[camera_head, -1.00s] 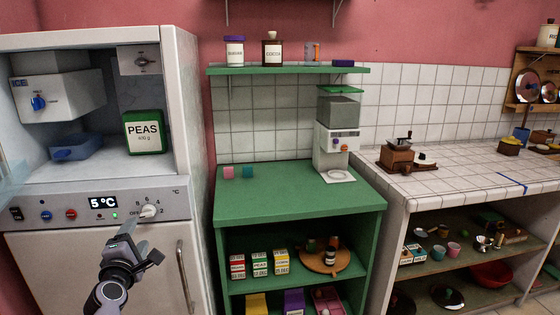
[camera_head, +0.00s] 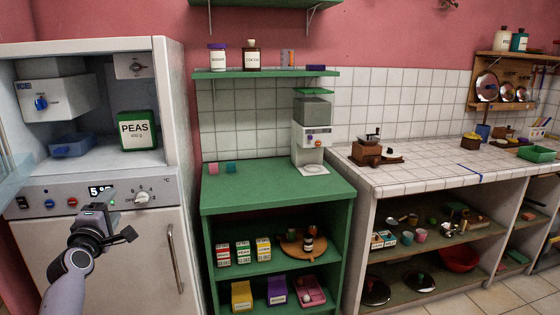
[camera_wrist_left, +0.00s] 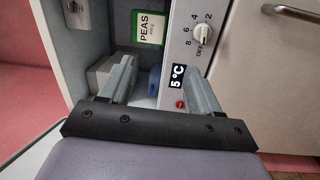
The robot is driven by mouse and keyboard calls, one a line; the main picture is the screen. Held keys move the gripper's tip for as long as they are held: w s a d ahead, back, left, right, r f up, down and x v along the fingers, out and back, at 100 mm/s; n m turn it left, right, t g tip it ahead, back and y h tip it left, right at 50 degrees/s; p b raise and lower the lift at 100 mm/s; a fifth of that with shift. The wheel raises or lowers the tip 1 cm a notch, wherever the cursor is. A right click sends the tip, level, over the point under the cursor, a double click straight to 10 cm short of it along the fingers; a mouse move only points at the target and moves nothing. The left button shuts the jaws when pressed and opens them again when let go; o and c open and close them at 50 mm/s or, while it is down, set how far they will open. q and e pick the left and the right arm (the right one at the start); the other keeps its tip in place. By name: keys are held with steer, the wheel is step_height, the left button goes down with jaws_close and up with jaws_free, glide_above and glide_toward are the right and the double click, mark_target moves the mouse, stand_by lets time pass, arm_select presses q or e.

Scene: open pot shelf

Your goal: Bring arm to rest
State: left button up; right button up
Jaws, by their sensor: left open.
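My left gripper (camera_head: 106,201) is in front of the fridge's control panel (camera_head: 163,186), at the lower left of the head view. Its two fingers stand apart with nothing between them in the left wrist view (camera_wrist_left: 160,90). The white temperature knob (camera_head: 142,198) is to the right of the gripper, apart from it in the head view. The knob also shows in the left wrist view (camera_wrist_left: 202,34), beyond the fingers. The display (camera_wrist_left: 178,77) reads 5 °C and is partly covered by the gripper in the head view. My right gripper is not in view.
The open fridge compartment holds a green PEAS box (camera_head: 138,130) and a blue container (camera_head: 72,146). A fridge handle (camera_head: 175,258) sticks out below. A green cabinet (camera_head: 277,185) with a grinder-like machine (camera_head: 311,135) stands to the right. A tiled counter (camera_head: 430,160) is farther right.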

arm_select(q)
steer(key=w+a+r+m+y, duration=0.15)
steer(key=a+r+m, duration=0.25)
steer(key=a+r, duration=0.75)
steer(key=s+d+f+m+g+h, duration=0.1)
steer(key=s+d+f+m, duration=0.45)
steer(key=f, duration=0.55)
steer(key=s+d+f+m+g+h, duration=0.15)
steer(key=s+d+f+m, duration=0.4)
steer(key=f, duration=0.55)
steer(key=s+d+f+m+g+h, duration=0.1)
steer(key=s+d+f+m+g, duration=0.15)
steer(key=d+f+m, duration=0.65)
steer(key=s+d+f+n+g+h, duration=0.1)
steer(key=s+d+f, duration=0.3)
steer(key=s, duration=0.5)
steer(key=s+d+f+g+h, duration=0.1)
steer(key=s+d+f, duration=0.3)
steer(key=s, duration=0.5)
steer(key=s+d+f+n+g+h, duration=0.1)
steer(key=s+d+f, duration=0.3)
steer(key=s, duration=0.5)
steer(key=shift+s+n, duration=0.3)
steer(key=shift+s, duration=0.1)
steer(key=shift+a, duration=0.15)
